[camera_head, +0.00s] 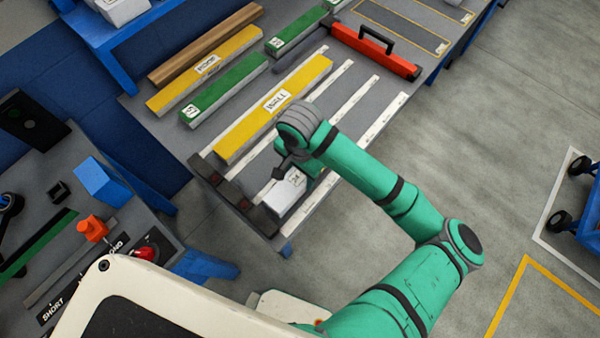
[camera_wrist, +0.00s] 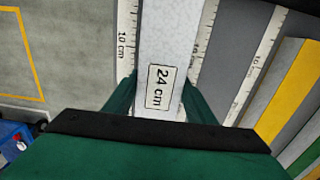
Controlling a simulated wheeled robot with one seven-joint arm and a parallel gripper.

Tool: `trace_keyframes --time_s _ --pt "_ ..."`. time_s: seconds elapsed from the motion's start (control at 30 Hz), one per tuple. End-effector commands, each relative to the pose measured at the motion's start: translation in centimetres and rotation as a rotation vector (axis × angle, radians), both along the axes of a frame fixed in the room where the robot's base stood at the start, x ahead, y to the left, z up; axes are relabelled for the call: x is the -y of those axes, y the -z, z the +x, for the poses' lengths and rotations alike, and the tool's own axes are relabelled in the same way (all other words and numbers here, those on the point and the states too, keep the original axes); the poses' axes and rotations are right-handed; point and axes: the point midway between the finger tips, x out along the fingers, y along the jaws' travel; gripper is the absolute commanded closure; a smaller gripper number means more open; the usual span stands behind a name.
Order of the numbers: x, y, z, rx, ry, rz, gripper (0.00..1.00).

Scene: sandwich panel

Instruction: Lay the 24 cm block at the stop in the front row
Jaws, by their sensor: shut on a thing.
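The white 24 cm block (camera_head: 284,199) is over the front row of the slatted table, its near end close to the dark stop (camera_head: 262,220). In the wrist view the block (camera_wrist: 172,35) shows its "24 cm" label and lies lengthwise between two scale strips. My gripper (camera_head: 293,172) is shut on it, with a green finger on each side in the wrist view (camera_wrist: 163,98). The arm hides much of the block in the head view. I cannot tell whether it touches the table or hangs just above.
A yellow bar (camera_head: 310,80) labelled "WALL" lies in the row behind, against its own stop (camera_head: 207,166). Green, yellow and brown bars lie farther back. The front row beyond the arm looks clear.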

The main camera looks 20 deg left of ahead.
Motion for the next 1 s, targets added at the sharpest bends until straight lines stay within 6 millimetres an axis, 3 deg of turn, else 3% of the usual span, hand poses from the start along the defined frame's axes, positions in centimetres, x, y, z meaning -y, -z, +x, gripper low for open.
trace_keyframes --time_s 0.7,0.73,0.8,1.0 --pt "0.0 1.2 0.0 -0.001 0.001 0.001 0.72" --pt "0.0 1.2 0.0 -0.001 0.001 0.000 0.47" --pt "0.0 1.2 0.0 0.000 0.001 0.000 0.31" --pt "0.0 1.1 0.0 0.000 0.001 0.000 0.28"
